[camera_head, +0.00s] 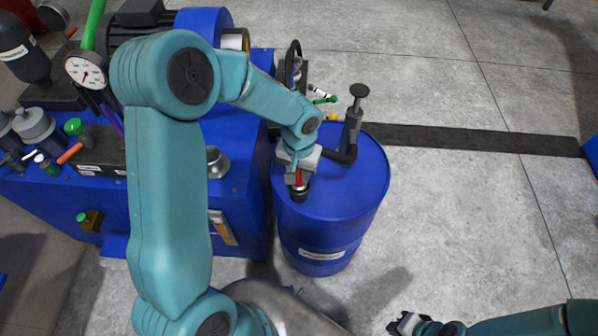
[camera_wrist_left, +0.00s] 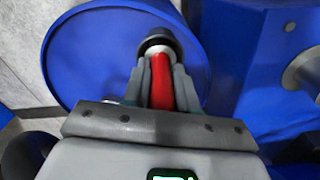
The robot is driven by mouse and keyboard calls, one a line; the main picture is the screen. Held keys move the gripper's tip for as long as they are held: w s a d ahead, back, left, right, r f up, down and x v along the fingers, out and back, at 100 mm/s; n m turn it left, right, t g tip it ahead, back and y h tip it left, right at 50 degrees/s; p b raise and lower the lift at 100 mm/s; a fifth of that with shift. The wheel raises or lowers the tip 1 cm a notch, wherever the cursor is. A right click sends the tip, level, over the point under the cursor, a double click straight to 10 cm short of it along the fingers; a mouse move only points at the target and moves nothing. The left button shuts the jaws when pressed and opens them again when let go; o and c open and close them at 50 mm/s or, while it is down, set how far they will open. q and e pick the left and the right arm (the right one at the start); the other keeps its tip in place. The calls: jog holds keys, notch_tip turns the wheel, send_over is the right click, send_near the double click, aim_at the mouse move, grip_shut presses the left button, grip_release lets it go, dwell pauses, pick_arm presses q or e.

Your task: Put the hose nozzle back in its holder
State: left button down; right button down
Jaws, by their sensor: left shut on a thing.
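My left gripper (camera_head: 297,178) is over the top of the blue drum and shut on the hose nozzle (camera_head: 299,193), which has a red body and a dark round end. The left wrist view shows the red nozzle (camera_wrist_left: 161,82) between the two grey fingers (camera_wrist_left: 160,88), its dark end pointing away over the drum top. A metal cup-like holder (camera_head: 217,161) stands on the blue machine, left of the gripper. Part of a metal round piece (camera_wrist_left: 304,74) shows at the right edge of the wrist view. My right gripper (camera_head: 408,323) is low at the bottom, its fingers too small to judge.
The blue drum (camera_head: 325,235) carries a dark pump (camera_head: 353,120) behind and right of the gripper. The blue machine (camera_head: 165,205) stands to the left, with a gauge (camera_head: 86,71) and bottles. Concrete floor (camera_head: 470,215) is open to the right, crossed by a dark strip (camera_head: 480,139).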

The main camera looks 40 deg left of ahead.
pick_arm(q)
jog(key=shift+f+b, duration=0.35)
jog(key=shift+b, duration=0.1)
jog(key=c, duration=0.9)
grip_release()
jog(key=shift+r, duration=0.1)
jog(key=shift+r, duration=0.1)
jog(key=shift+r+p, duration=0.3)
jog(key=shift+p, duration=0.25)
notch_tip(320, 180, up, 12)
jog(key=shift+f+p, duration=0.1)
jog(key=shift+p, duration=0.4)
